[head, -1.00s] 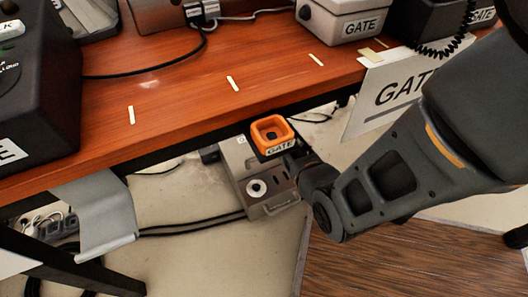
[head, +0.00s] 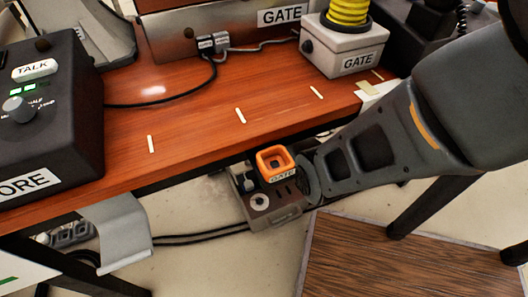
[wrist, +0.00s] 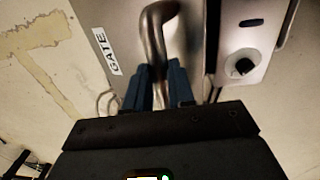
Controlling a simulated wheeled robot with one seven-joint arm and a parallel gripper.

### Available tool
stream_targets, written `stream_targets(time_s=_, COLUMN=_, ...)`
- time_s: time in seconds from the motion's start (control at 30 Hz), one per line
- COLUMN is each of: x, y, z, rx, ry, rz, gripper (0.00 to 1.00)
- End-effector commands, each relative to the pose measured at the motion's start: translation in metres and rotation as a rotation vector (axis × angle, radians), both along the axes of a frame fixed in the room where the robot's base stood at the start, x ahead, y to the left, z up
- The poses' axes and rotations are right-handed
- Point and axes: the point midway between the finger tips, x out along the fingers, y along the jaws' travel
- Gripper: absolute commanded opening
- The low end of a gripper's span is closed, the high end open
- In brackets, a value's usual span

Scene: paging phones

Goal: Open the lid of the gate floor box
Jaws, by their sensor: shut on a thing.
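The gate floor box (head: 272,212) is a grey metal box on the floor below the front edge of the desk. My gripper (wrist: 156,78) reaches in from the right. In the wrist view its blue fingers are shut on a curved metal handle (wrist: 153,35). A panel with a GATE label (wrist: 114,54) is left of the handle, and a plate with a round socket (wrist: 240,64) is right of it. I cannot tell how far the lid is raised.
The wooden desk (head: 190,130) overhangs close behind the box. A grey bracket (head: 122,228) and black cables are to the left. A wooden floor panel (head: 370,262) and a dark desk leg (head: 420,208) are to the right. Pale floor lies in front.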

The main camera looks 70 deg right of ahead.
Motion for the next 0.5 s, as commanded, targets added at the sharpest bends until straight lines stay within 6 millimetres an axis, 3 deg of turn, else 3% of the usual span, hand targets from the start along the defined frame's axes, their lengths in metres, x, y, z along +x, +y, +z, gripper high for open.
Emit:
stream_targets(time_s=0.2, x=0.0015, y=-0.0012, z=-0.0031, rx=-0.007, ry=-0.006, rz=0.001, gripper=0.0)
stream_targets(time_s=0.23, x=0.0016, y=-0.0011, z=-0.0032, rx=-0.007, ry=-0.006, rz=0.001, gripper=0.24)
stream_targets(time_s=0.5, x=0.0006, y=-0.0001, z=-0.0031, rx=-0.004, ry=-0.003, rz=0.001, gripper=0.48)
